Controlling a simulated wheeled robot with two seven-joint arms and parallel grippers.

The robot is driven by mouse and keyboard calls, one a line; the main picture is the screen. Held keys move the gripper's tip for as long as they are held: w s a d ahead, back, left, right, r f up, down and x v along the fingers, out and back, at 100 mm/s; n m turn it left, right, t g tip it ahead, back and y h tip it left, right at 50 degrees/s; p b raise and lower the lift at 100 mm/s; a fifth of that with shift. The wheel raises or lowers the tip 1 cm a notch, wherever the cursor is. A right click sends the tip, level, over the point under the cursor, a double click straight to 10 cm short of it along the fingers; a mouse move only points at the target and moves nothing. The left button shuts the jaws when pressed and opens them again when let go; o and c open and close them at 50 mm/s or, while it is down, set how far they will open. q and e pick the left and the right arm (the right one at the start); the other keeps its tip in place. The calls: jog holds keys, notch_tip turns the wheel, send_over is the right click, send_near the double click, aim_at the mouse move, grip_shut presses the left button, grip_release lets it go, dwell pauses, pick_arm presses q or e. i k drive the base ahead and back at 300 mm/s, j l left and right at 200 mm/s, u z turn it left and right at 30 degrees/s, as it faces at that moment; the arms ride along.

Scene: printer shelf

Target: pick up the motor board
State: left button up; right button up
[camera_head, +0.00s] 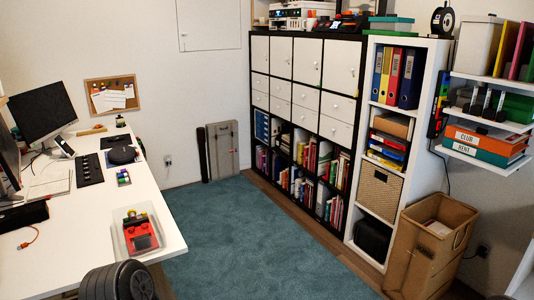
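I cannot single out a motor board for certain in the head view. A clear tray (118,242) on the white desk holds a red and black device (140,232) with small coloured parts. A small item with coloured parts (123,177) and a black strip-like panel (89,169) lie farther back on the desk. A flat grey panel (222,150) leans against the far wall. Neither of my grippers is in view.
The white desk (85,235) fills the left, with monitors (42,112). A dark ribbed round object (118,282) is at the bottom left. Shelves (442,60) line the right, with a cardboard box (408,250) in front. The teal carpet (255,235) between is clear.

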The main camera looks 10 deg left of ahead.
aim_at(136, 228)
jog(key=i+u, duration=0.45)
jog(key=i+l+u, duration=0.25)
jog(key=i+u, duration=0.2)
jog(key=i+l+u, duration=0.9)
jog(key=i+l, duration=0.1)
jog(key=i, duration=0.45)
